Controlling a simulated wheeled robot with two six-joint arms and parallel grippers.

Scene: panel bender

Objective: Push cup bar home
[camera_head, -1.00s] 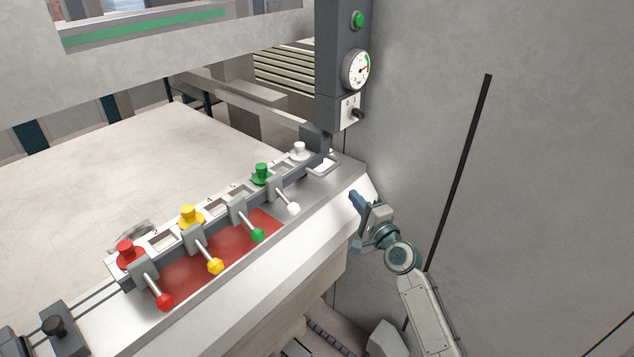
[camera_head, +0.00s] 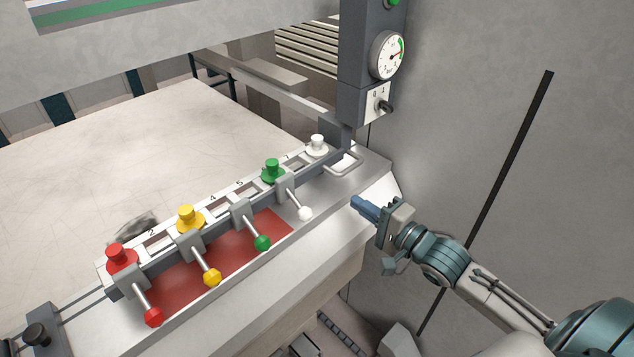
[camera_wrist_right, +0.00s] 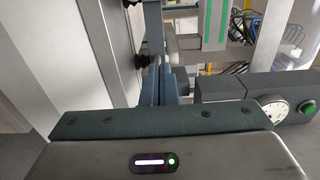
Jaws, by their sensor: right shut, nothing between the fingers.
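The cup bar (camera_head: 228,226) is a long, grey, numbered bar along the near edge of the pale table. It carries a red cup (camera_head: 118,257), a yellow cup (camera_head: 188,217), a green cup (camera_head: 272,170) and a white cup (camera_head: 317,146). A metal loop handle (camera_head: 352,163) is at its right end. My right gripper (camera_head: 358,203) is shut and empty, just in front of and below this handle, apart from it. Its closed blue fingers also show in the right wrist view (camera_wrist_right: 158,86). My left gripper is out of view.
Levers with red, yellow, green and white knobs (camera_head: 305,214) stick out over a red panel (camera_head: 220,262) in front of the bar. A dark post with a gauge (camera_head: 389,56) and a switch (camera_head: 385,106) stands at the bar's right end. A grey wall is right.

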